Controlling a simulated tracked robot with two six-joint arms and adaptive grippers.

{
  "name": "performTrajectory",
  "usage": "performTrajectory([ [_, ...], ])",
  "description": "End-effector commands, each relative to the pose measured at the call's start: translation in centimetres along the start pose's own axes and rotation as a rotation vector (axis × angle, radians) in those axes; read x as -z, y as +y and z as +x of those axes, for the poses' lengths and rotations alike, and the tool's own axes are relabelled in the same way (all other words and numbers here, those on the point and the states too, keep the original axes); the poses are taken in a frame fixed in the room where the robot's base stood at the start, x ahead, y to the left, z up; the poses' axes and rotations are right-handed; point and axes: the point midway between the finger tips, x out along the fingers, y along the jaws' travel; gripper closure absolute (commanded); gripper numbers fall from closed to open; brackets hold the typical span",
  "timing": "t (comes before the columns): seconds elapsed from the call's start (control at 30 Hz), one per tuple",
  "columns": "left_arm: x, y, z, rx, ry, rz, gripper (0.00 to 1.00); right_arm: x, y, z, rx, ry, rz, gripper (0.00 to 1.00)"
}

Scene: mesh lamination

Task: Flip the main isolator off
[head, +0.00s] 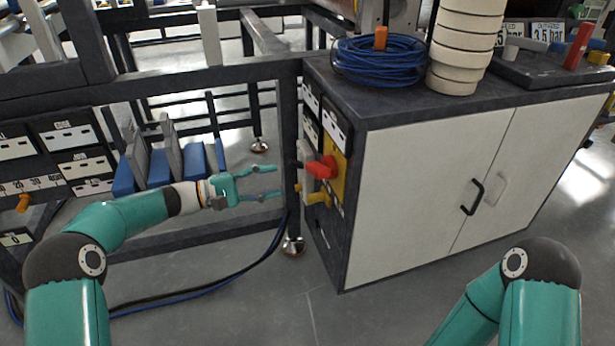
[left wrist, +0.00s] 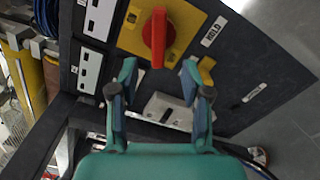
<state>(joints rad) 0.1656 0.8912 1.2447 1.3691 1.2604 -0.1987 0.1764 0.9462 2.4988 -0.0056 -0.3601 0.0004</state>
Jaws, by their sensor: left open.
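The main isolator is a red rotary handle (head: 323,168) on a yellow plate (head: 341,179), on the left side panel of the cabinet. In the left wrist view the red handle (left wrist: 157,38) stands lengthwise up the picture, on its yellow plate (left wrist: 190,22). My left gripper (head: 278,181) is open and empty, a short way left of the handle and pointing at it. In the left wrist view its fingertips (left wrist: 160,72) are spread to either side below the handle, and I see no contact. My right gripper is out of view; only part of my right arm shows.
The white-doored cabinet (head: 431,185) carries a blue cable coil (head: 378,62) and a stack of cream rings (head: 464,45). A dark frame post (head: 288,140) stands just behind my left gripper. A yellow knob or lever (head: 318,198) sits below the red handle.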

Motion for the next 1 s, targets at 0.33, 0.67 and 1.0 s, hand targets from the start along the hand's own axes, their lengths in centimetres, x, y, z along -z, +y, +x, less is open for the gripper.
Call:
performTrajectory([
  [0.33,0.1,-0.3,7.3,0.002,0.0,0.0,0.52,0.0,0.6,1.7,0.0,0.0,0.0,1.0],
  [0.67,0.1,0.0,10.2,0.0,0.002,0.0,0.52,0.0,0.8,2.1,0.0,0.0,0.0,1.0],
  [1.0,0.1,0.0,10.2,0.0,0.003,0.0,0.64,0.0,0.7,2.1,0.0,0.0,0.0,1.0],
])
